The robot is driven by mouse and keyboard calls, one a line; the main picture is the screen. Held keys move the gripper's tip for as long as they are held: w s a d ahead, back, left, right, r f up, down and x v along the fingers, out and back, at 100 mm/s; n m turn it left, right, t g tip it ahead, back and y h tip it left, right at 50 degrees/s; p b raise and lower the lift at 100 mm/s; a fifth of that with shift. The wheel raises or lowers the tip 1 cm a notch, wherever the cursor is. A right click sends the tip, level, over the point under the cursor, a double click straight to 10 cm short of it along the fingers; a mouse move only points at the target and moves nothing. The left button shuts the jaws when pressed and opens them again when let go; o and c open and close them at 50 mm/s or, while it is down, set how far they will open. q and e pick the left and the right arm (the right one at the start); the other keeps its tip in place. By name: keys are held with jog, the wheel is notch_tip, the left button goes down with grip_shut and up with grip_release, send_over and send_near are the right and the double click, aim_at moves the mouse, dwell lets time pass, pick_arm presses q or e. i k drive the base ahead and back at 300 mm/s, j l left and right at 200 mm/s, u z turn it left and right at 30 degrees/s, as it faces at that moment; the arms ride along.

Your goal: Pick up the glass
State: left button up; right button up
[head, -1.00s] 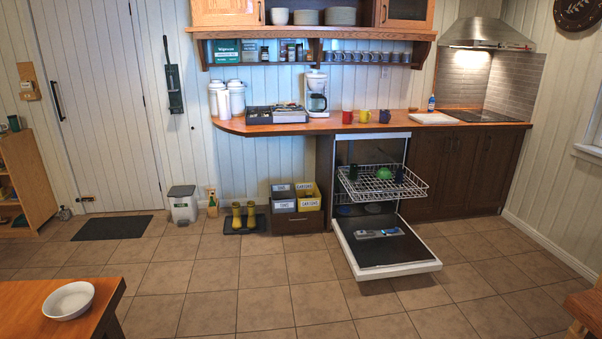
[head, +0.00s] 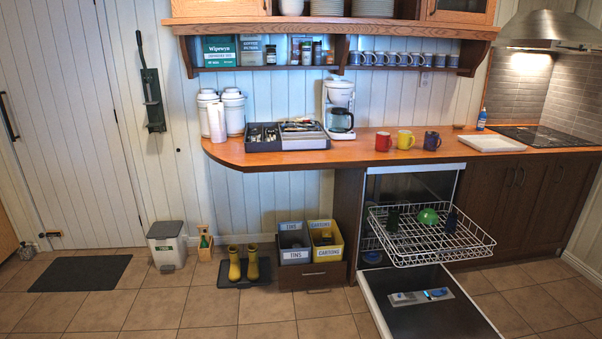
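Neither of my grippers is in view.
The dishwasher door (head: 425,310) is folded down, with a cutlery item on it. Red, yellow and blue mugs (head: 404,139) stand on the counter above. A utensil tray (head: 263,137) is farther left. Yellow boots and sorting bins stand left of the dishwasher. The floor in front is clear.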

aim_at(393, 221)
jog(key=i, duration=1.05)
jog(key=i+z, duration=0.1)
jog(key=i, duration=0.9)
jog(key=j, duration=0.1)
